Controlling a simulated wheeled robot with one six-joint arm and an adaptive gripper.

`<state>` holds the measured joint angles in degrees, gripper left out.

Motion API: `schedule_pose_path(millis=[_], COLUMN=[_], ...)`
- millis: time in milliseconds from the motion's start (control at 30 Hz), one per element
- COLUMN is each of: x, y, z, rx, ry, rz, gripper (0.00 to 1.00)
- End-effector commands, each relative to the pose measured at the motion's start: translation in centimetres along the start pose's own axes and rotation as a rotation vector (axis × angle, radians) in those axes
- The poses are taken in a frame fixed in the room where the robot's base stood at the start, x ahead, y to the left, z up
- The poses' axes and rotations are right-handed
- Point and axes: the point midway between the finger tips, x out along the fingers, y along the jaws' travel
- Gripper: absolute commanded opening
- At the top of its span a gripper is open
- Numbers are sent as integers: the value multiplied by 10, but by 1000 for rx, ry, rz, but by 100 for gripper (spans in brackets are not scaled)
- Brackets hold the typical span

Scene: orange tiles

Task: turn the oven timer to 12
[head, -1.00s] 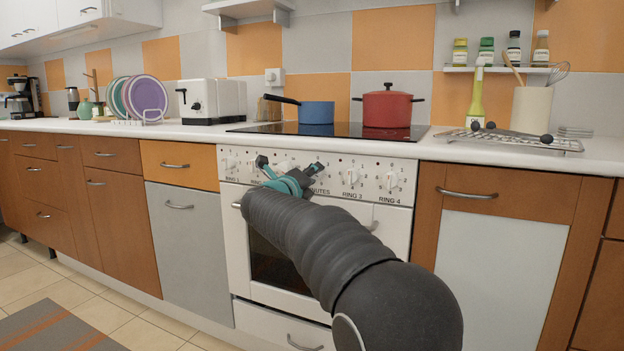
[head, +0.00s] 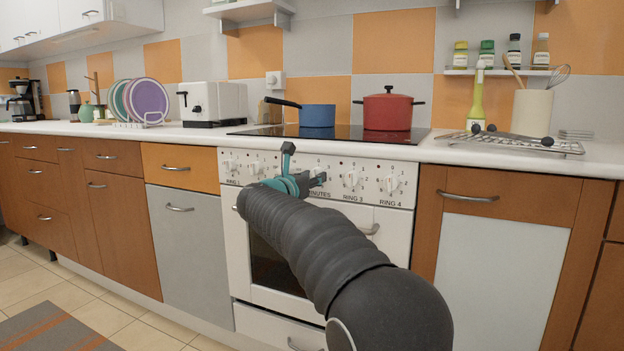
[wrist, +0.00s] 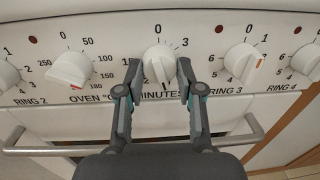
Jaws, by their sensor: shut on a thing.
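The oven timer is the white round knob (wrist: 159,62) above the word MINUTES in the wrist view, with 0 above it and 3 at its upper right. Its ridge runs roughly up and down in that view, and much of its other numbering is hidden by the fingers. My gripper (wrist: 160,78) has one finger on each side of the knob and is shut on it. In the head view my gripper (head: 296,182) is at the oven's control panel (head: 335,172), and it covers the timer there.
The oven temperature knob (wrist: 72,68) is left of the timer, and the RING 3 knob (wrist: 243,63) is right of it. The oven handle (head: 369,229) runs below the panel. A blue pan (head: 317,115) and a red pot (head: 388,111) stand on the hob above.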

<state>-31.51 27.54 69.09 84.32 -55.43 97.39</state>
Motion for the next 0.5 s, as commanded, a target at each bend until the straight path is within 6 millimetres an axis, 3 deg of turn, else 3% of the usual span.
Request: schedule_pose_path(millis=[500], x=[0], y=[1], z=[2], rx=[486], ry=[30], rz=[-5], gripper=[2])
